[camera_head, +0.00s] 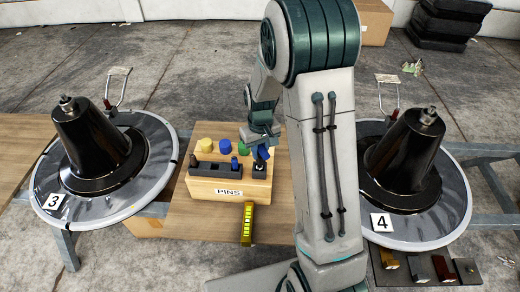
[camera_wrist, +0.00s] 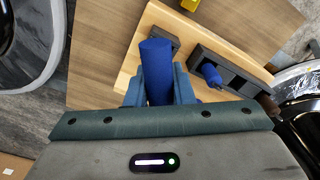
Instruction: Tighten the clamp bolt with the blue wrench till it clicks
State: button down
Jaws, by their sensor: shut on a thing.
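My gripper (camera_head: 262,152) is at the right part of the wooden PINS block (camera_head: 205,197). In the wrist view my gripper (camera_wrist: 158,92) is shut on a thick blue cylinder (camera_wrist: 156,62), with one finger on each side. The cylinder stands at a dark square holder on the block; its lower end is hidden. I cannot tell whether it is the blue wrench's handle. Metal bolt-like tips top the black cones: the left tip (camera_head: 67,103) and the right tip (camera_head: 429,114). I cannot tell which, if either, is the clamp bolt.
The cones stand on round grey plates marked 3 (camera_head: 54,201) and 4 (camera_head: 381,222). Yellow, blue and green knobs and a dark slotted rack (camera_head: 211,170) with a smaller blue peg (camera_wrist: 211,74) are on the block. A yellow level (camera_head: 248,224) lies in front.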

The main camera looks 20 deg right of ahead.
jog(key=c, duration=1.2)
grip_release()
jog(key=shift+o, duration=0.2)
jog(key=shift+r, duration=0.1)
notch_tip(320, 180, up, 14)
jog(key=p, duration=0.3)
jog(key=s+r+m+t+p, duration=0.2)
jog(key=s+r+p, duration=1.3)
jog(key=s+r, duration=0.5)
jog(key=shift+r+m+t, duration=0.3)
jog(key=shift+r+t, duration=0.1)
jog(key=shift+r, duration=0.5)
